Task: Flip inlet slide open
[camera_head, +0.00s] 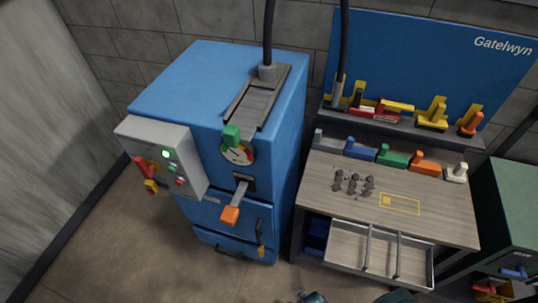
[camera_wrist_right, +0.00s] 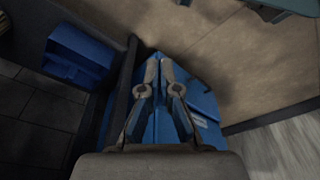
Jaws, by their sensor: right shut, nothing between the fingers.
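A blue cabinet (camera_head: 240,75) stands left of the middle in the head view. A grey ribbed slide track (camera_head: 258,97) lies on its top, with a green handle (camera_head: 232,135) at its front end. I cannot tell for sure whether this is the inlet slide or how it is set. A round gauge (camera_head: 238,153) sits just below the handle. A lever with an orange grip (camera_head: 230,214) sticks out of the cabinet front. My right gripper (camera_wrist_right: 160,65) is shut and empty in the right wrist view, with blue surfaces beyond it. My left gripper is not in view.
A grey control box (camera_head: 160,155) with a lit green lamp and red-yellow handles sticks out at the cabinet's left. A dark hose (camera_head: 268,35) rises from the track. A wooden bench (camera_head: 330,200) with several coloured tools stands to the right. Bare floor lies in front.

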